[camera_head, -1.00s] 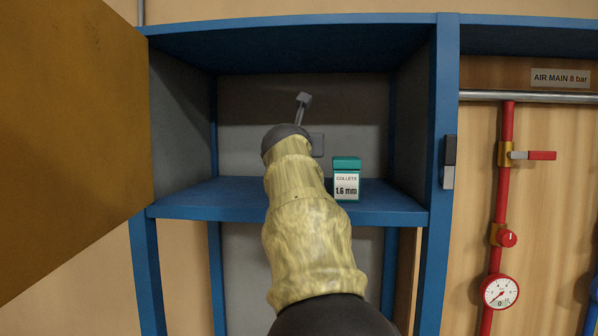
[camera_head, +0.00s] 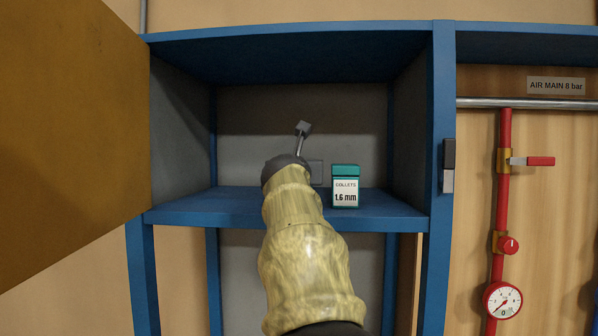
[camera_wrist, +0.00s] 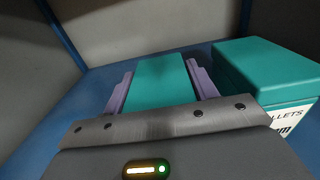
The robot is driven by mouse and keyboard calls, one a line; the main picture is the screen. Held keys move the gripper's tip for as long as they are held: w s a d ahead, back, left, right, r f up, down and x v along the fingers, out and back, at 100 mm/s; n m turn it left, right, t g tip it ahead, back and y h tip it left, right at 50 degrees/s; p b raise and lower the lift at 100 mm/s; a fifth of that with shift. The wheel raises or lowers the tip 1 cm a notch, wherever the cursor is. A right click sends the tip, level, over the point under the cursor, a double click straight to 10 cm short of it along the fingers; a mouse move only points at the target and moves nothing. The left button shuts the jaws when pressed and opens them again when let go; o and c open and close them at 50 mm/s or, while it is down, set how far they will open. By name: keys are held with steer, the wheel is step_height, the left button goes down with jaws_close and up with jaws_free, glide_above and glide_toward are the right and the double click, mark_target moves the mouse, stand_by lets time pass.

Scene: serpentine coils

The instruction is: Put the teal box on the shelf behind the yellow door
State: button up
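A teal box (camera_wrist: 163,80) sits between the two pale purple fingers of my gripper (camera_wrist: 160,88) in the wrist view. The fingers lie along its two sides and appear shut on it. In the head view my arm hides this box and the fingers. My gripper is inside the blue cabinet, over or at its shelf (camera_head: 235,207). I cannot tell whether the held box touches the shelf. The yellow door (camera_head: 70,140) stands open at the left.
A second teal box labelled "COLLETS 1.6 mm" (camera_head: 345,187) stands upright on the shelf, close to the right of my gripper; it also shows in the wrist view (camera_wrist: 262,75). A blue post (camera_head: 440,180) and red pipe (camera_head: 502,200) are further right.

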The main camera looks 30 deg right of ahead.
steer(key=o, duration=0.3)
steer(key=shift+r, duration=0.15)
steer(key=shift+s+a+b, duration=0.3)
steer(key=shift+s+b, duration=0.05)
steer(key=shift+b, duration=0.1)
steer(key=b+v, duration=0.7)
steer(key=v, duration=0.4)
